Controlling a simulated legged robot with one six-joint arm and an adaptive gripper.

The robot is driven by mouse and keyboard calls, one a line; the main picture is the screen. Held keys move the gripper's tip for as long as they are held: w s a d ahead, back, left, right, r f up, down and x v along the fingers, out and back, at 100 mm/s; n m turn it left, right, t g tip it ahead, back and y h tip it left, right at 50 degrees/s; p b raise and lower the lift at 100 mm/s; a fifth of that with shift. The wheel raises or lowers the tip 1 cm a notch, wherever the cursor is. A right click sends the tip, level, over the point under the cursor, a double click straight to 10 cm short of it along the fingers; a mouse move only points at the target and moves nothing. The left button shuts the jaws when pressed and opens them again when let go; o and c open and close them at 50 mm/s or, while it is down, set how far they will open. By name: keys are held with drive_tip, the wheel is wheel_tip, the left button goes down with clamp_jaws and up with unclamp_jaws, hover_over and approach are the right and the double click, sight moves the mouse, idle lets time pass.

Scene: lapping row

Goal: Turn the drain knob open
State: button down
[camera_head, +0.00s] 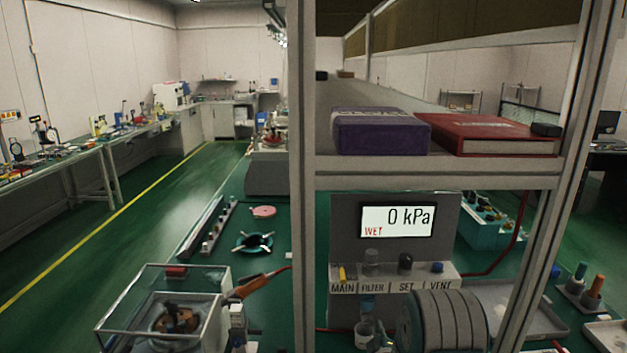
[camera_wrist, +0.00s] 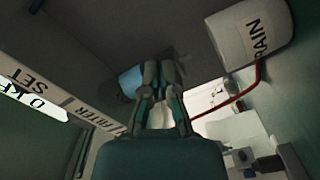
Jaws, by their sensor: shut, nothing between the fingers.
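A pale, rounded cup-like piece (camera_wrist: 252,32), with lettering that reads "RAIN" and its first letter out of sight, shows at the upper right of the wrist view. My gripper (camera_wrist: 165,68) is shut and empty, its fingertips to the left of that piece. A blue rounded part (camera_wrist: 130,80) lies just left of the fingertips and is partly hidden by them. I cannot tell which part is the drain knob or whether the fingers touch it. In the head view, a blue part (camera_head: 367,303) hangs below the FILTER label, above a small pale cup (camera_head: 364,334).
The panel display (camera_head: 397,220) reads "0 kPa" and "WET". Knobs stand above the MAIN, FILTER, SET and VENT labels. A grey ribbed cylinder (camera_head: 450,322) is close on the right. A shelf with a purple box (camera_head: 380,132) and red book (camera_head: 495,134) is above; a post (camera_head: 302,180) stands left.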

drive_tip(key=s, duration=0.6)
drive_tip(key=shift+d, duration=0.2)
drive_tip(key=shift+f, duration=0.1)
drive_tip(key=s+a+r+m+g, duration=0.1)
drive_tip(key=s+r+m+g, duration=0.25)
drive_tip(key=r, duration=0.55)
drive_tip(key=s+r+m+g, duration=0.3)
drive_tip(key=s+r, duration=0.1)
drive_tip(key=r, duration=0.4)
drive_tip(key=s+r+m+g, duration=0.2)
drive_tip(key=s+r+g, duration=0.1)
drive_tip(key=s, duration=1)
drive_tip(key=s+a+r+m+g, duration=0.1)
drive_tip(key=s+r+m+g, duration=0.2)
drive_tip(key=s, duration=1)
drive_tip(key=shift+a+r, duration=0.15)
drive_tip(key=shift+r, duration=0.15)
